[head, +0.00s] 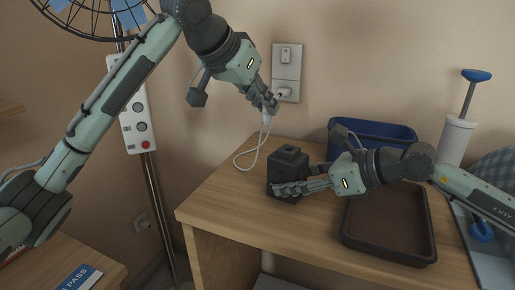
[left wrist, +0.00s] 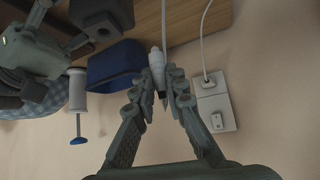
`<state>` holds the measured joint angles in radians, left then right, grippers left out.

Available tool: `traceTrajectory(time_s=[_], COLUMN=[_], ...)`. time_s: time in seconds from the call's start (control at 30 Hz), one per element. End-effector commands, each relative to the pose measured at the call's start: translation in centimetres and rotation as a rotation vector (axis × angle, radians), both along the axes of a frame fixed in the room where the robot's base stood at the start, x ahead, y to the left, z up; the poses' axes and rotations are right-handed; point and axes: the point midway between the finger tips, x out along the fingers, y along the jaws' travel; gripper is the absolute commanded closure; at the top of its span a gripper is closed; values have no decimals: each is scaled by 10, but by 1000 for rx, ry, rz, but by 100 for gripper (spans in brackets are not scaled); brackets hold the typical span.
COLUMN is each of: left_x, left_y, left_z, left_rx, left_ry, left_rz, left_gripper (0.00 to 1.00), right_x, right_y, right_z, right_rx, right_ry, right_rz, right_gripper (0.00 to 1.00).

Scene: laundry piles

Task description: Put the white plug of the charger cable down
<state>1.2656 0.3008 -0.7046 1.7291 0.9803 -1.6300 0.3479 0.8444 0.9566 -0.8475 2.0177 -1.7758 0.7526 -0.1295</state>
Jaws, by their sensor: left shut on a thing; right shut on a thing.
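My left gripper (head: 266,104) is shut on the white plug (head: 267,115) of the charger cable. It holds the plug in the air above the back of the wooden table, close to the wall. In the left wrist view the white plug (left wrist: 157,64) sits between both fingertips. The white cable (head: 257,152) hangs from it in a loop down toward the tabletop. My right gripper (head: 291,187) is shut on a dark box-shaped block (head: 287,159) on the table; its fingers partly cover the block's lower side.
A wall socket plate (head: 287,56) with a white plug in its lower outlet is just beside the left gripper. A blue bin (head: 399,131) and a brown tray (head: 388,258) occupy the table's right side. The wooden tabletop (head: 222,196) is bare at left and front.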

Motion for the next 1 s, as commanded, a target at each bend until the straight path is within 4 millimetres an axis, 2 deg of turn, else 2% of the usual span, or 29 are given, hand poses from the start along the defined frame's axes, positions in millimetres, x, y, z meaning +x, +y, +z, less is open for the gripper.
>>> traceTrajectory(time_s=[0.03,0.1,0.2,0.3,0.5,0.73,0.9,1.0], left_x=[11,22,32,36,36,37,36,37], left_y=[13,27,40,46,47,46,46,46], left_z=[-10,-19,-29,-45,-82,-101,-125,-132], left_rx=[-5,-7,-8,-6,-6,-5,-6,-6], left_ry=[6,0,-9,-13,-14,-16,-14,-17], left_rz=[-18,-47,-75,-88,-90,-90,-88,-88], left_gripper=[100,100,100,100,100,100,100,100], right_x=[0,0,0,0,0,0,0,0], right_y=[0,0,0,0,0,0,0,0], right_z=[-2,-2,-2,-2,-2,-2,-2,-2], right_rx=[-2,-3,-3,-2,-2,-2,-2,-2], right_ry=[5,5,5,4,4,4,4,4], right_rz=[-1,0,0,0,0,0,0,0], right_gripper=[66,66,66,66,66,66,66,66])
